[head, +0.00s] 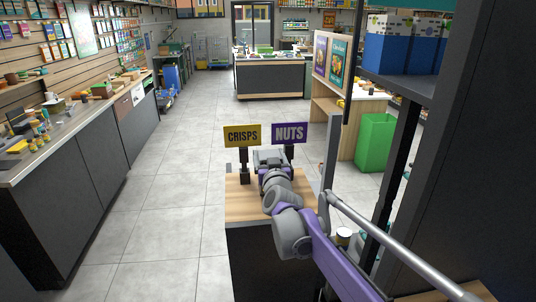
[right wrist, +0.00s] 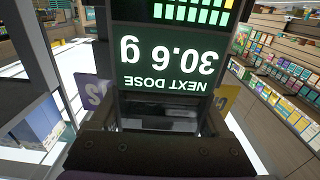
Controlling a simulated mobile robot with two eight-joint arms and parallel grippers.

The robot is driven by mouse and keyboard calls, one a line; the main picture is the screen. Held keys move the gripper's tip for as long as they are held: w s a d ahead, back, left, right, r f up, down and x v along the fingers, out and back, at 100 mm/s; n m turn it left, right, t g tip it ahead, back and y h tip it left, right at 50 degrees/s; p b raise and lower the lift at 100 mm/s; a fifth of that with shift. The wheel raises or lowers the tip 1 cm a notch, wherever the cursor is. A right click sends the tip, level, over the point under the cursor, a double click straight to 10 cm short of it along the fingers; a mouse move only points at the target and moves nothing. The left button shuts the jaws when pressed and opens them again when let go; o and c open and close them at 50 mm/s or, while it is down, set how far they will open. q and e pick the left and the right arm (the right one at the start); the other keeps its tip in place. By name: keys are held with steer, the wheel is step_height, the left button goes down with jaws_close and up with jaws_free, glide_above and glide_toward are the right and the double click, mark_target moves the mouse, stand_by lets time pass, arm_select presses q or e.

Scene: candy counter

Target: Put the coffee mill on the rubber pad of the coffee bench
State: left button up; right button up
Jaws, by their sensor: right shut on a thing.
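My right gripper (head: 269,158) reaches over a small wood-topped counter (head: 240,205), between and in front of two signs. In the right wrist view it is shut on a dark device with a lit screen (right wrist: 165,68) reading "NEXT DOSE 30.6 g" upside down; this appears to be the coffee mill. The mill fills the middle of that view, close to the jaws. In the head view my arm and gripper hide most or all of it. I cannot tell whether it touches the counter. I cannot make out the rubber pad. My left gripper is not in view.
A yellow CRISPS sign (head: 242,136) and a purple NUTS sign (head: 289,132) stand at the counter's far end. A long dark counter (head: 75,150) with goods runs along the left. A green bin (head: 375,143) stands right. The tiled aisle (head: 170,190) is clear.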

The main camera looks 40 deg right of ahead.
steer(key=shift+w+d+f, duration=0.3)
steer(key=shift+w+f, duration=0.05)
steer(key=shift+w, duration=0.3)
steer(key=shift+s+a+f, duration=0.1)
steer(key=shift+s, duration=0.15)
steer(key=o, duration=1.3)
steer(key=shift+w+f, duration=0.1)
steer(key=shift+f, duration=0.05)
steer(key=shift+o, duration=1.3)
